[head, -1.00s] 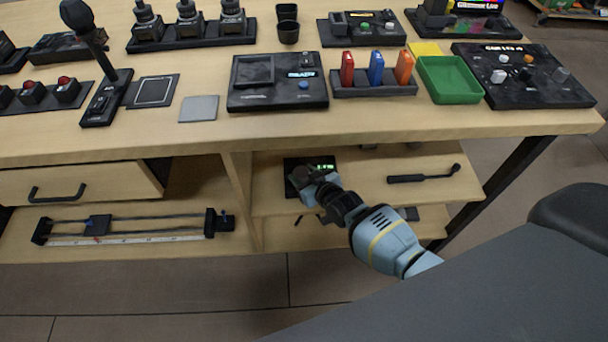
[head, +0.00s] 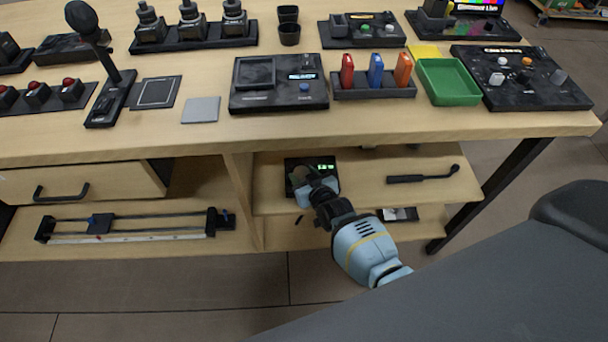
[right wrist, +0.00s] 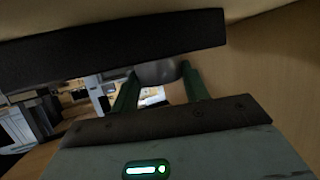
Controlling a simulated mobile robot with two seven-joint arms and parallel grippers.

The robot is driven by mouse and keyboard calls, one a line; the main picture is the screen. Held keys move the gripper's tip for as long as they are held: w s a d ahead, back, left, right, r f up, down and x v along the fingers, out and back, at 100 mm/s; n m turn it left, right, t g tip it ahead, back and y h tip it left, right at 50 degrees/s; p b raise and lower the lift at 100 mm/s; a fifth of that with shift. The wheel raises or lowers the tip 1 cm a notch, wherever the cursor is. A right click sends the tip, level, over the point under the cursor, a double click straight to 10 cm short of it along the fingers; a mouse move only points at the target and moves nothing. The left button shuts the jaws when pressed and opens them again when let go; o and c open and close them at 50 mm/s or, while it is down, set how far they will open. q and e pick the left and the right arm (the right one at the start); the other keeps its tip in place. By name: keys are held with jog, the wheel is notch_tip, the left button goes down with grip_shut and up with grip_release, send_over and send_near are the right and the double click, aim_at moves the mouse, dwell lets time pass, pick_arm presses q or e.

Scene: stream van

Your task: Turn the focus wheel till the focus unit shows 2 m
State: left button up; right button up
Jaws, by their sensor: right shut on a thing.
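The focus unit (head: 330,184) is a small black box on the shelf below the tabletop, with a lit green readout (head: 325,167) too small to read. My right gripper (head: 302,183) reaches it from the front and covers part of its left side. In the right wrist view, the two green fingers of my right gripper (right wrist: 160,85) are shut on a grey rounded knob, the focus wheel (right wrist: 157,71), beside the dark slab of the unit (right wrist: 120,52). The wheel is mostly hidden in the head view. My left gripper is not in view.
A black handled tool (head: 420,177) lies right of the unit on the same shelf. A shelf divider (head: 243,200) stands to its left, and the tabletop (head: 400,122) overhangs above. A slider rail (head: 140,228) lies on the lower left shelf.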

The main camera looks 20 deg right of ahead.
jog(key=o, duration=1)
jog(key=shift+c, duration=0.2)
jog(key=shift+s, duration=0.1)
jog(key=shift+s+r, duration=0.15)
jog(key=shift+r, duration=0.05)
jog(key=p+v, duration=0.2)
jog(key=v, duration=0.3)
jog(key=shift+s+r, duration=0.15)
jog(key=shift+s, duration=0.1)
jog(key=shift+p+v, duration=0.35)
jog(key=shift+v, duration=0.45)
jog(key=shift+d, duration=0.1)
jog(key=shift+s, duration=0.1)
